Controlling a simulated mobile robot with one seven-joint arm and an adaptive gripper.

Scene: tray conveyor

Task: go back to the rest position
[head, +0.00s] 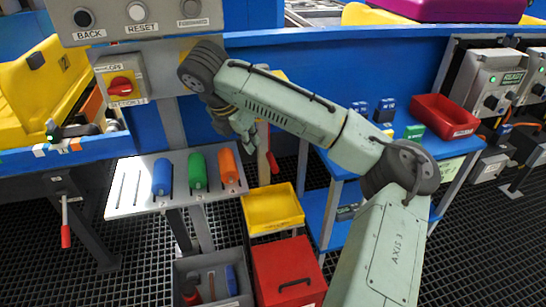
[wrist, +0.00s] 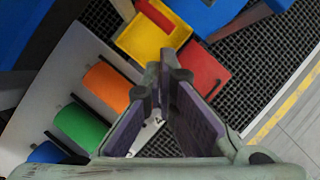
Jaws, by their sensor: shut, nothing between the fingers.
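My gripper (head: 247,138) hangs at the end of my bent pale green arm in the head view, above and to the right of the orange cylinder. In the wrist view its two fingers (wrist: 165,82) meet at the tips, and nothing shows between them. The grey slotted shelf (head: 120,205) holds a blue cylinder (head: 162,177), a green cylinder (head: 197,171) and an orange cylinder (head: 228,167). My gripper looks apart from all of them. The cylinders also show at the left of the wrist view.
A yellow bin (head: 272,208) and a red toolbox (head: 288,270) stand below my gripper. A grey crate (head: 180,268) is beside the toolbox. A blue table (head: 318,222) with a red bin (head: 444,115) stands right. A switch panel (head: 121,82) and the blue conveyor side (head: 330,62) are behind.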

